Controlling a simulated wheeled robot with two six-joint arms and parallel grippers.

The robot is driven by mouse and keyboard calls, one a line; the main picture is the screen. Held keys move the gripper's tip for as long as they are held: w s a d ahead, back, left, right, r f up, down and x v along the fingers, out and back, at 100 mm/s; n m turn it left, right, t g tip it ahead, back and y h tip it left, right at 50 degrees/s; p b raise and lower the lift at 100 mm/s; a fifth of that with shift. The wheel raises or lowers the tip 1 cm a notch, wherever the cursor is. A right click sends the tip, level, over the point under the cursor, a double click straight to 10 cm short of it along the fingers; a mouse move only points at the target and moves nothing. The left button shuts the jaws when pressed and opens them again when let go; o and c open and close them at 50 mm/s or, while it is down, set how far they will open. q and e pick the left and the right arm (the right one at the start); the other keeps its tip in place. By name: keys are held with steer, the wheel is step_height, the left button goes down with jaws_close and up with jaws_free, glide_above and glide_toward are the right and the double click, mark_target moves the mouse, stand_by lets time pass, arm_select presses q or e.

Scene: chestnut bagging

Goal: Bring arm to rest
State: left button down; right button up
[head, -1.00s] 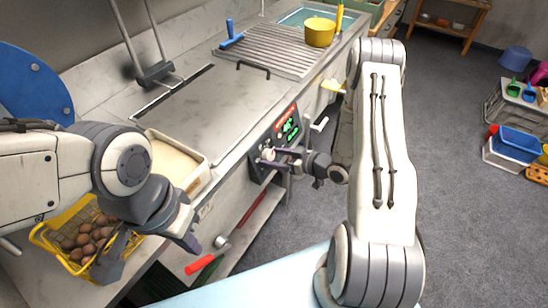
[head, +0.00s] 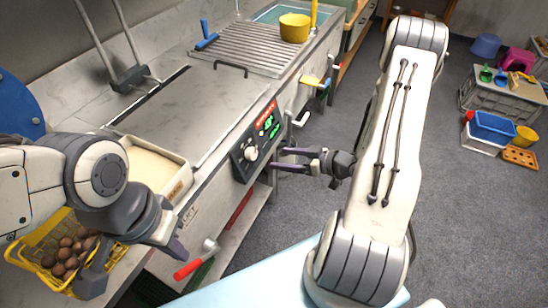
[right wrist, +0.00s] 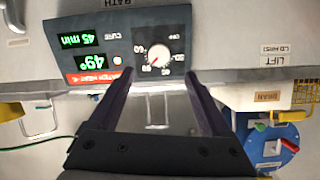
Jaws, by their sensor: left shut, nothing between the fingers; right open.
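My right gripper (head: 278,160) is open and empty in front of the control panel (head: 262,143) of the steel counter. A small gap shows between its purple fingers and the pale dial (head: 250,153). In the right wrist view the two fingers (right wrist: 160,82) stand apart, with the dial (right wrist: 158,56) seen between and beyond them. The panel displays (right wrist: 80,52) are lit green, reading 49° and 45 min, upside down. My left gripper (head: 172,246) is shut and empty beside the yellow basket (head: 28,262) of chestnuts (head: 66,256); its wrist partly hides the basket.
A shallow pale tray (head: 178,188) sits at the counter's near end. A red-handled tool (head: 195,262) lies below the counter edge. A yellow pot (head: 294,27) stands on the ribbed top. Grey floor (head: 455,200) is open to the right, before crates and tubs (head: 493,127).

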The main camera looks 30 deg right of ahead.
steer(key=shift+s+d+r, duration=0.1)
steer(key=shift+s, duration=0.05)
stand_by(0.4)
steer(key=w+a+r+n+g+h+p, duration=0.1)
steer(key=w+a+r+n+g+h, duration=0.15)
steer(key=w+h, duration=0.2)
steer(key=s+a+r+g+h+p, duration=0.1)
steer(key=s+a+r+g+h, duration=0.15)
steer(key=a+r, duration=0.55)
steer(key=s+a+r+g, duration=0.3)
steer(key=s+a+r, duration=0.1)
steer(key=s, duration=0.7)
steer(key=s+a+r+g+p, duration=0.1)
steer(key=s+a+r, duration=0.4)
steer(key=s, duration=0.7)
steer(key=shift+a+m+g, duration=0.35)
steer(key=shift+a+g, duration=0.55)
steer(key=shift+a, duration=0.35)
